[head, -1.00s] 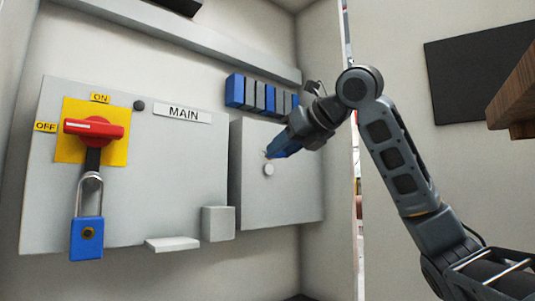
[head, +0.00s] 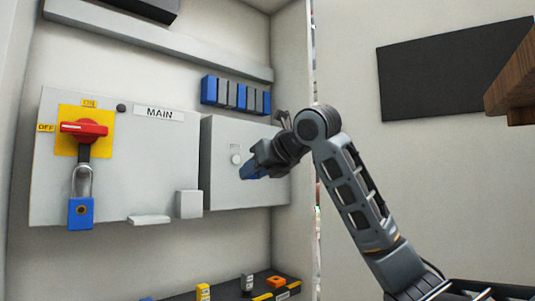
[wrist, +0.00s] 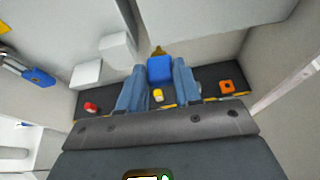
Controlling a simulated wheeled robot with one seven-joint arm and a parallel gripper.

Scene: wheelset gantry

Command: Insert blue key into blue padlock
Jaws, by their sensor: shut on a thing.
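The blue padlock (head: 81,213) hangs by its grey shackle below the red switch handle (head: 84,129) on the left panel. Its round keyhole face shows in the head view. The padlock also shows at the left of the wrist view (wrist: 38,77). My gripper (head: 250,171) is in front of the right grey box, well to the right of the padlock. In the wrist view, my gripper (wrist: 159,82) is shut on the blue key (wrist: 160,69). The key's brass tip points away from the gripper, clear of the padlock.
A grey block (head: 189,204) and a white ledge (head: 149,220) stick out between padlock and gripper. A grey box (head: 220,185) is at the right. A dark shelf (head: 228,288) below holds several small coloured items. A wooden edge (head: 512,90) is at upper right.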

